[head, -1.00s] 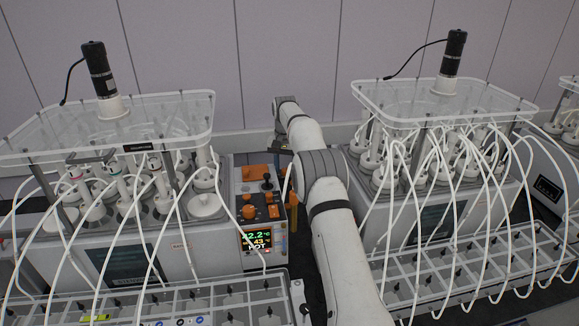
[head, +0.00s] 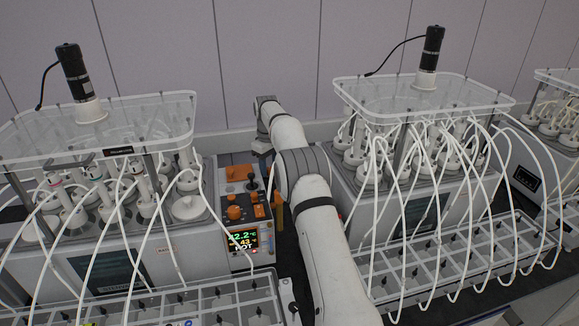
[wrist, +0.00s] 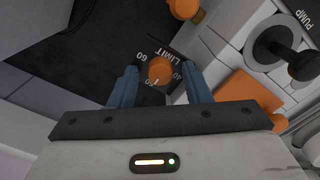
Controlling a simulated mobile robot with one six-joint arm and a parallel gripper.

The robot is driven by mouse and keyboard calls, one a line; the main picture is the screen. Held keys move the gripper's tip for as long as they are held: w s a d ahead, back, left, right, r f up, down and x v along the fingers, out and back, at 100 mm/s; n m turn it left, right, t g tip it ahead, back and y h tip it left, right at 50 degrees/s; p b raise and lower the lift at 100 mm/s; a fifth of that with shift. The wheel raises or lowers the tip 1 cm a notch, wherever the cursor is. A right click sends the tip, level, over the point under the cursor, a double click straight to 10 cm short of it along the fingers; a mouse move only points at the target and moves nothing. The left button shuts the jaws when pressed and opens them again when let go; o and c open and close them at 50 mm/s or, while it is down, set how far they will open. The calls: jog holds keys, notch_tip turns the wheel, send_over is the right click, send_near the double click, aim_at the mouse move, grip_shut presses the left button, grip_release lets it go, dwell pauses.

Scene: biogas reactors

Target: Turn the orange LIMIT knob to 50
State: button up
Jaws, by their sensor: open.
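The orange LIMIT knob (wrist: 159,70) shows in the wrist view, round and seen from above on a dark dial plate. The word LIMIT and white numbers, 60 and 40 among them, stand around it; its pointer cannot be read clearly. My gripper (wrist: 158,88) has its two blue fingers apart, one on each side of the knob. Contact with the knob cannot be made out. In the head view the control panel (head: 243,222) stands left of my arm, with several orange knobs; I cannot tell which is LIMIT. My gripper's fingers cannot be made out there.
In the wrist view, a black PUMP lever (wrist: 284,50), an orange block (wrist: 247,93) and another orange knob (wrist: 184,8) are close by. In the head view, reactor racks with white tubes stand on both sides of my arm, including the right rack (head: 430,100).

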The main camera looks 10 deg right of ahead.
aim_at(270, 168)
jog(key=n, duration=0.5)
jog(key=shift+n, duration=0.4)
notch_tip(270, 168, up, 8)
jog(key=shift+r, duration=0.1)
jog(key=s+r+m+t+b, duration=0.1)
jog(key=s+r+m+b, duration=0.25)
jog(key=s+r, duration=0.7)
jog(key=s+f+m+t+b, duration=0.1)
jog(key=s+m, duration=0.3)
jog(key=s, duration=1.2)
jog(key=shift+s+d+f+b, duration=0.2)
jog(key=shift+f+b, duration=0.1)
jog(key=shift+b, duration=0.1)
jog(key=shift+s+m, duration=0.1)
jog(key=shift+m, duration=0.25)
